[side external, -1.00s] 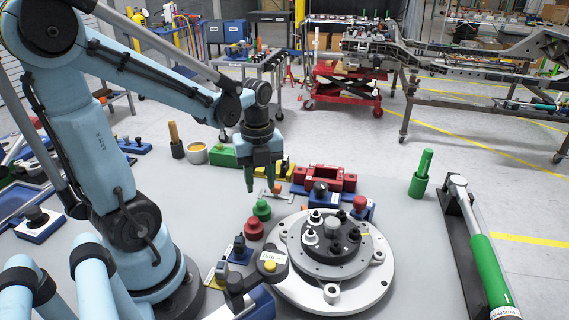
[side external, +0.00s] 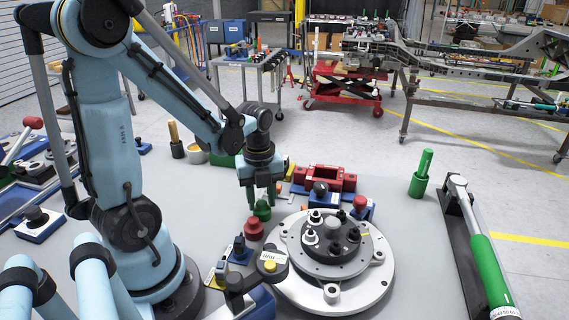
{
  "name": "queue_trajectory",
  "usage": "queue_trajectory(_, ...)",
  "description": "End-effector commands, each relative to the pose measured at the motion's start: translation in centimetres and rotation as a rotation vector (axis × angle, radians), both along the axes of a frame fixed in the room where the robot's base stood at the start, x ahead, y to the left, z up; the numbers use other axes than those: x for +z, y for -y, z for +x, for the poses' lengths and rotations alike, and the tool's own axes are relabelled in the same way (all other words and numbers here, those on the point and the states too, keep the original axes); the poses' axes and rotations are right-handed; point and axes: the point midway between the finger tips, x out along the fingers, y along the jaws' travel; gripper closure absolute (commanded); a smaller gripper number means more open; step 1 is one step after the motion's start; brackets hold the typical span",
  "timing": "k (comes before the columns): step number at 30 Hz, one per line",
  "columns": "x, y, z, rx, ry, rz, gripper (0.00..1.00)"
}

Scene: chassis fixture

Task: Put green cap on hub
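The green cap (side external: 262,211) stands on the table to the left of the round fixture, just behind a red cap (side external: 254,229). My gripper (side external: 262,201) points straight down over the green cap, with one fingertip at each side of its upper part. The fingers are apart; I cannot tell whether they touch the cap.
A red block fixture (side external: 325,178) stands behind the hub, with blue-based parts beside it. A black holder with a yellow button (side external: 270,266) stands at the hub's left front. A green-handled tool (side external: 486,268) lies at the right. Table between hub and tool is clear.

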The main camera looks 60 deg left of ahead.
Motion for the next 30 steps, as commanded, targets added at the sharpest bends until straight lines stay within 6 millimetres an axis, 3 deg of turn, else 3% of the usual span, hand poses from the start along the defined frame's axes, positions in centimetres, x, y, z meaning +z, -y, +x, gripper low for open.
queue_trajectory(1, 0.0, 0.0, 0.0, 0.0, 0.0, 0.0, 0.62)
queue_trajectory(9, 0.0, 0.0, 0.0, 0.0, 0.0, 0.0, 1.0)
queue_trajectory(30, 1.9, 0.0, 0.0, 0.0, 0.0, 0.0, 1.0)
